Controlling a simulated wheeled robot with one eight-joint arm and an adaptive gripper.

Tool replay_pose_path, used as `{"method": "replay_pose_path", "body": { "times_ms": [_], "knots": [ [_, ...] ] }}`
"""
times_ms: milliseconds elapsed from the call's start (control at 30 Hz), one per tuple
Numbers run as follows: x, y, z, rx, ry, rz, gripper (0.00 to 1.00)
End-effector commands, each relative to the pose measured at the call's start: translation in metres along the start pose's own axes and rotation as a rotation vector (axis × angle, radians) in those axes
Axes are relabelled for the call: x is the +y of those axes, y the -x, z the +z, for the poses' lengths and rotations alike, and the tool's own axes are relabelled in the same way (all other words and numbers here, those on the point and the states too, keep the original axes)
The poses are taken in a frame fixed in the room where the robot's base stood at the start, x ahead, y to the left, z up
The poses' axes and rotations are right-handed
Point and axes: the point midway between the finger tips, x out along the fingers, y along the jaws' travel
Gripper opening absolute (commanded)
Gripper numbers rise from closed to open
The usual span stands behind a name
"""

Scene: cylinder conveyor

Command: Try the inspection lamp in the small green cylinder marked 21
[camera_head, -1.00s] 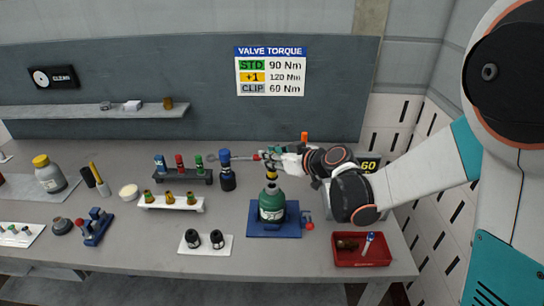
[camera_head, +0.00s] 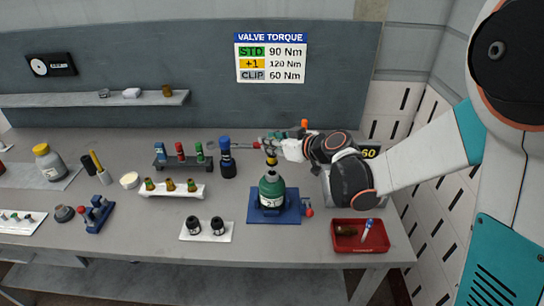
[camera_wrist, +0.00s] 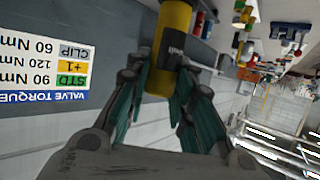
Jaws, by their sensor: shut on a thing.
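The small green cylinder (camera_head: 271,194) stands upright in a blue clamp base (camera_head: 252,214) on the bench, with part of a dark number on its white label. My gripper (camera_head: 276,147) is just above its neck. In the wrist view my gripper (camera_wrist: 168,92) is shut on a yellow and black inspection lamp (camera_wrist: 172,40), with the teal fingers on either side of it. In the head view the lamp (camera_head: 271,160) hangs upright over the cylinder's mouth. I cannot tell whether its lower end is inside the neck.
A red tray (camera_head: 374,249) with small items lies at the front right. Valve racks (camera_head: 172,189) and black caps (camera_head: 205,226) are further left. A torque sign (camera_head: 271,58) hangs behind.

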Motion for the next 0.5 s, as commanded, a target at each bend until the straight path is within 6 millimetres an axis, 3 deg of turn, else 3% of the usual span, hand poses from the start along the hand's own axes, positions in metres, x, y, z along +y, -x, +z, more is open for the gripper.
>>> {"method": "replay_pose_path", "body": {
  "times_ms": [500],
  "knots": [
    [0.000, 0.012, -0.028, 0.000, 0.000, 0.000, 0.00]
  ]
}}
